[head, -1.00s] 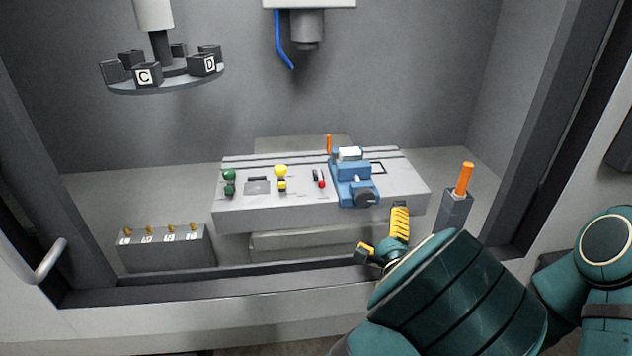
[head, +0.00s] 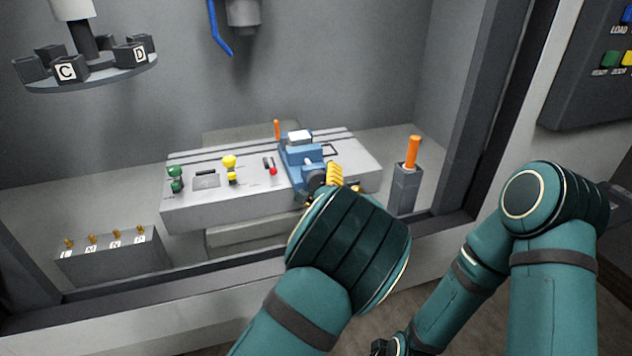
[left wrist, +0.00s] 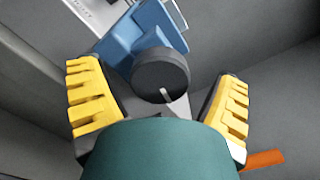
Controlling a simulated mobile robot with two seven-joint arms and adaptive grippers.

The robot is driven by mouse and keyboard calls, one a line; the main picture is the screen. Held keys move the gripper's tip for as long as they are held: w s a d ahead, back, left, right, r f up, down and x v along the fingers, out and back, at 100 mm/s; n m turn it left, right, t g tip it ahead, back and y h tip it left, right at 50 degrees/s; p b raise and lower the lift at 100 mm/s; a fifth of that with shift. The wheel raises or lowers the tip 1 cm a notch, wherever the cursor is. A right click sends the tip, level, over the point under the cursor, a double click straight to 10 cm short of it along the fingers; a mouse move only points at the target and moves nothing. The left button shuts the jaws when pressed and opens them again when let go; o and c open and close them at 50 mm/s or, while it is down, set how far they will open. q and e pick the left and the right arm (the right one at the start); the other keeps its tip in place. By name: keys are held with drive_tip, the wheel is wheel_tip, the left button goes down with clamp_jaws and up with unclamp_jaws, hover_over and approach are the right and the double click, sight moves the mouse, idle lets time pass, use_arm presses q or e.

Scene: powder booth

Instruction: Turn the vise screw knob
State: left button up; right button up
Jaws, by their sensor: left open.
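The blue vise (head: 303,158) stands on the grey table with a pale block in its jaws. Its dark round screw knob (head: 315,179) faces the front and is partly covered by my left gripper (head: 319,190). In the left wrist view the knob (left wrist: 160,72) shows a short pale mark near its lower edge, and the vise body (left wrist: 140,30) is behind it. My left gripper (left wrist: 157,78) is open, with a yellow finger on each side of the knob and visible gaps. My right arm is at the right; its dark end reaches the bottom edge, too little shown to judge its jaws.
The grey table (head: 215,213) carries green, yellow and red controls left of the vise. An orange-handled tool sits in a grey holder (head: 407,190) to the right. A tool carousel (head: 95,80) hangs upper left. The booth's front sill (head: 150,285) runs below.

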use_arm(q)
drive_tip(key=shift+w+a, duration=0.25)
drive_tip(key=shift+w, duration=0.4)
drive_tip(key=c, duration=1.2)
drive_tip(key=shift+n, duration=0.3)
